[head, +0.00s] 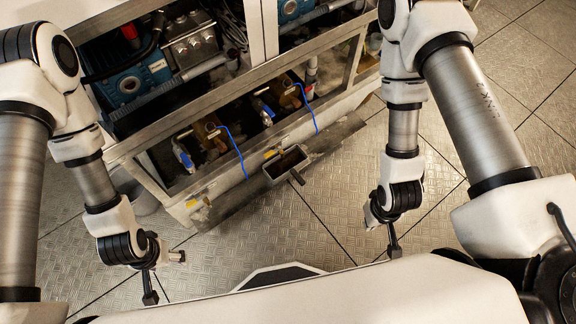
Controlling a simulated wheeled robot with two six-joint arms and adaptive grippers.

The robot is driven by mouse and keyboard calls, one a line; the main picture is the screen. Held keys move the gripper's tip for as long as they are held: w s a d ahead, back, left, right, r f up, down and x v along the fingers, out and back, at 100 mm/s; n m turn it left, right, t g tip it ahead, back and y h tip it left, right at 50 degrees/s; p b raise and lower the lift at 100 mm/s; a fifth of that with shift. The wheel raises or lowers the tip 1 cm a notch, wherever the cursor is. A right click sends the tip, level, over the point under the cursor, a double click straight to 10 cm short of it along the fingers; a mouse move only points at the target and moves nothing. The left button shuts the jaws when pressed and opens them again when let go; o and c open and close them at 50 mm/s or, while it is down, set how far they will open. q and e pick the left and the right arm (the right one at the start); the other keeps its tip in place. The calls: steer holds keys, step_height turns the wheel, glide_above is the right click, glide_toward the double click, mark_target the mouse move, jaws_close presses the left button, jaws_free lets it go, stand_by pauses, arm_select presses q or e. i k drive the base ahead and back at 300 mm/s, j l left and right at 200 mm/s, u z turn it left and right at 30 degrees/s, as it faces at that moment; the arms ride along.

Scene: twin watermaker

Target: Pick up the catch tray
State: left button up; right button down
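A small grey rectangular tray (269,178), which I take to be the catch tray, sits at the low front edge of the machine frame, near the middle of the head view. It has a dark inside and a short dark handle pointing toward me. My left gripper (165,277) is below and left of the tray, clear of it, with its fingers apart and nothing between them. My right gripper (382,233) is to the right of the tray and nearer me. Its fingers also look apart and empty. Neither gripper touches the tray.
The machine frame (222,86) with pumps, brass valves (210,137) and blue hoses (233,150) stands behind the tray. A yellow fitting (191,203) is at its lower left corner. A light round container (140,195) stands left of it. The tiled metal floor (300,230) in front is clear.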

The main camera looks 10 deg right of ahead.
mark_target(278, 168)
steer(key=i+l+u, duration=0.1)
steer(key=l+u, duration=0.2)
steer(key=l, duration=0.7)
steer(key=l+u, duration=0.3)
steer(key=l, duration=0.75)
steer(key=l+u, duration=0.3)
steer(key=l, duration=0.7)
